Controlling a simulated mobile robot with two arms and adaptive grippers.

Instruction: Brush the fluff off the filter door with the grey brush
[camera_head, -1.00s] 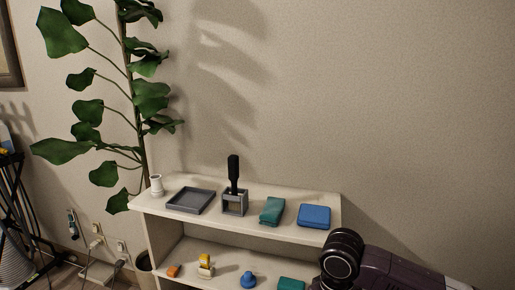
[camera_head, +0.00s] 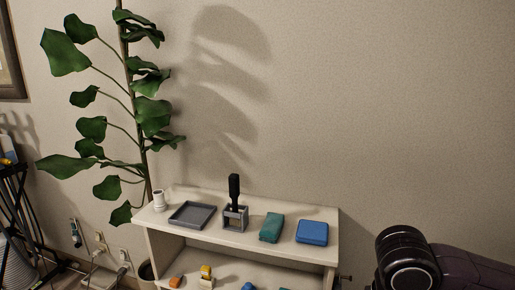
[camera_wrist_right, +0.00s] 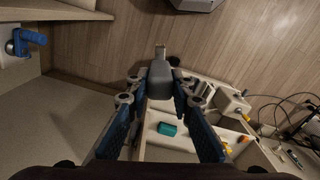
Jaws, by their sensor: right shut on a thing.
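In the right wrist view my right gripper (camera_wrist_right: 157,88) is shut on a grey thing that looks like the grey brush (camera_wrist_right: 160,78). It sticks out past the fingertips and ends in a narrow, pale brownish tip. The head view shows only part of my right arm at the lower right, with its gripper out of the picture. My left gripper is in neither view. I cannot make out the filter door or any fluff.
In the head view a white shelf (camera_head: 268,247) bears a white cup (camera_head: 159,200), a grey tray (camera_head: 193,214), a black-handled tool (camera_head: 234,188) in a grey holder (camera_head: 236,218), a teal cloth (camera_head: 271,228) and a blue box (camera_head: 312,232). A tall plant (camera_head: 153,115) stands at left.

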